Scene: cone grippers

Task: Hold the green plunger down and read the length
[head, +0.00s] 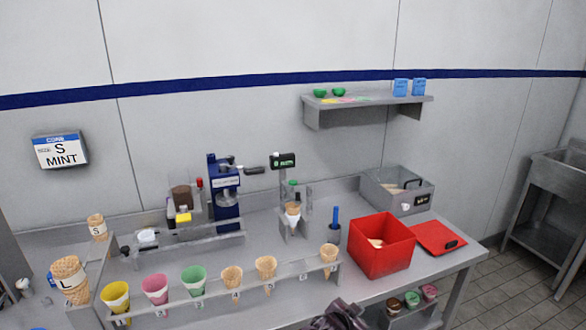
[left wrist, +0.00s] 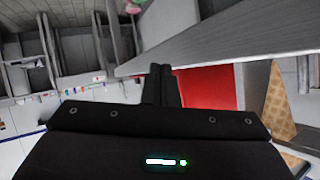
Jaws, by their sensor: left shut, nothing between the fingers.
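The gauge stand (head: 309,198) is at the middle of the counter, with a small green plunger (head: 292,184) at its upper part. A waffle cone (head: 292,210) stands in it, tip down, below the plunger. A black display (head: 283,160) with green characters sits above; the characters are too small to read. Nothing of mine visibly touches the plunger. My left gripper (left wrist: 161,72) is shut and empty in the left wrist view; I cannot place it in the head view. My right gripper does not show clearly.
A rack (head: 220,292) of numbered cones runs along the front. A blue press (head: 224,195) is left of the gauge. An open red bin (head: 380,247) and grey box (head: 397,190) are right. A dark, unclear shape (head: 340,317) is at the bottom. A wall sign (head: 60,150) reads "S MINT".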

